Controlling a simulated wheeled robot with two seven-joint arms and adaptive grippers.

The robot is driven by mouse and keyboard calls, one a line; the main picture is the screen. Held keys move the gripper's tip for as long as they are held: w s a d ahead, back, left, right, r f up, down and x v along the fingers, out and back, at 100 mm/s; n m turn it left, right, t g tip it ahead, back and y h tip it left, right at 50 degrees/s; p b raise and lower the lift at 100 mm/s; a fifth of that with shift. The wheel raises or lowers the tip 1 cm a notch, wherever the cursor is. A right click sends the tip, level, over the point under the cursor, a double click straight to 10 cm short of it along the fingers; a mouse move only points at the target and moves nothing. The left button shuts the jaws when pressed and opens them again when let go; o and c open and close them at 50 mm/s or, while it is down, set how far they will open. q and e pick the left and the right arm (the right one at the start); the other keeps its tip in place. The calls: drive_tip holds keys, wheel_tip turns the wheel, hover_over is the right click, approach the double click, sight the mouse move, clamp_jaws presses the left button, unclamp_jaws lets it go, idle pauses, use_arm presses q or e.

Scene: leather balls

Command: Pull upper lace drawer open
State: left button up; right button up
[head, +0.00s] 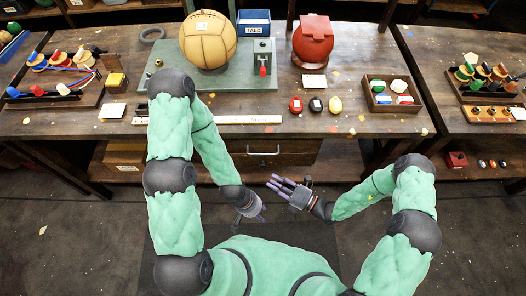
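The workbench has a wooden drawer front (285,147) under its top, with a metal bar handle (263,152). The drawer looks closed, flush with the bench. I cannot read any label on it, and my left arm covers part of the area to its left. My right gripper (271,182) is below and a little right of the handle in the head view, apart from it. Its purple fingers point left with a gap between them, and nothing is in them. My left gripper (258,214) is lower, pointing down and right, clear of the drawer; its finger spacing is unclear.
A shelf with boxes lies below. The floor before the drawer is clear.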

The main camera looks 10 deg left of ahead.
sight(263, 153)
drive_tip(key=w+d+m+t, duration=0.2)
drive_tip(key=w+m+t, duration=0.2)
drive_tip(key=w, duration=0.1)
drive_tip(key=shift+t+h, duration=0.3)
drive_tip(key=shift+t, duration=0.1)
drive_tip(key=x, duration=0.3)
drive_tip(key=b+x, duration=0.1)
drive_tip(key=x, duration=0.6)
drive_tip(key=shift+a+r+b, duration=0.3)
drive_tip(key=shift+a+r, duration=0.1)
drive_tip(key=shift+a, duration=0.05)
clamp_jaws()
